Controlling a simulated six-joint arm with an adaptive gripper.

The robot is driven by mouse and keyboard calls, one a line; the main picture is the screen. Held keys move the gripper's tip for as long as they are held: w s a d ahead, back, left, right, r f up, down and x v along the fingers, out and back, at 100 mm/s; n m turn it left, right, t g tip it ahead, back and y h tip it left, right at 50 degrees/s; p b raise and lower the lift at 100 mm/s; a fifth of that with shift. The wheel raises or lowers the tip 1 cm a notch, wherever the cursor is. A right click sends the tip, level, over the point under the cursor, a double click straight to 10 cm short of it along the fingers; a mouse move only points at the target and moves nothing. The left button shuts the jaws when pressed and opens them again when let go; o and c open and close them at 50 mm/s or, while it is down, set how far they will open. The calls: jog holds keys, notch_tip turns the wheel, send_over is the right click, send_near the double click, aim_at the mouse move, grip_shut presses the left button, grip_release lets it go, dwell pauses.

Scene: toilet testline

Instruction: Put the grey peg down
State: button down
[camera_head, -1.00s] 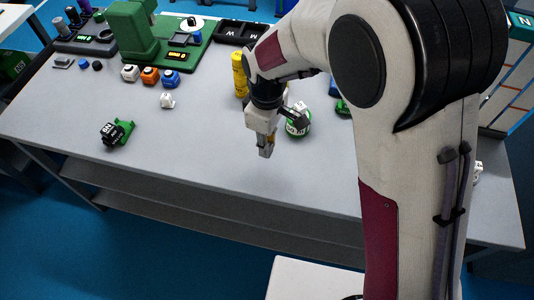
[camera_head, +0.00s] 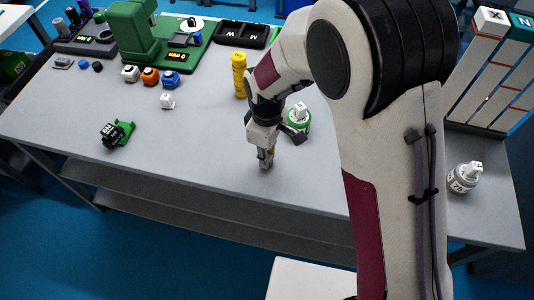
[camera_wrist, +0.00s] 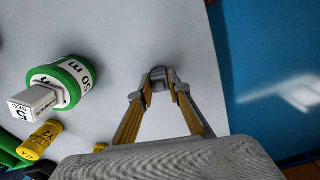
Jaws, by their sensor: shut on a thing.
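My gripper (camera_head: 266,163) is low over the front part of the grey table (camera_head: 210,150), with its fingers pointing down. In the wrist view my gripper (camera_wrist: 158,86) is shut on the grey peg (camera_wrist: 158,76), a small grey piece between the two fingertips. Only the peg's end shows. In the head view the peg is too small to make out clearly. I cannot tell whether its lower end touches the table.
A green-and-white round piece with a white block on top (camera_head: 298,119) stands close behind my gripper. A yellow cylinder (camera_head: 239,75) stands farther back. A white-grey jar (camera_head: 464,178) is at the right. The table left of my gripper is clear; its front edge is near.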

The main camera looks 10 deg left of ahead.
aim_at(271, 156)
jog(key=shift+f, duration=0.25)
jog(key=c, duration=1.9)
grip_release()
jog(key=shift+r, duration=0.15)
jog(key=shift+r, duration=0.95)
jog(key=shift+w+d+r, duration=0.1)
jog(key=shift+d+r, duration=0.1)
jog(key=shift+r, duration=1.2)
jog(key=shift+w+d+r, duration=0.1)
jog(key=shift+d+r, duration=0.1)
jog(key=shift+r, duration=1.2)
jog(key=shift+r, duration=0.1)
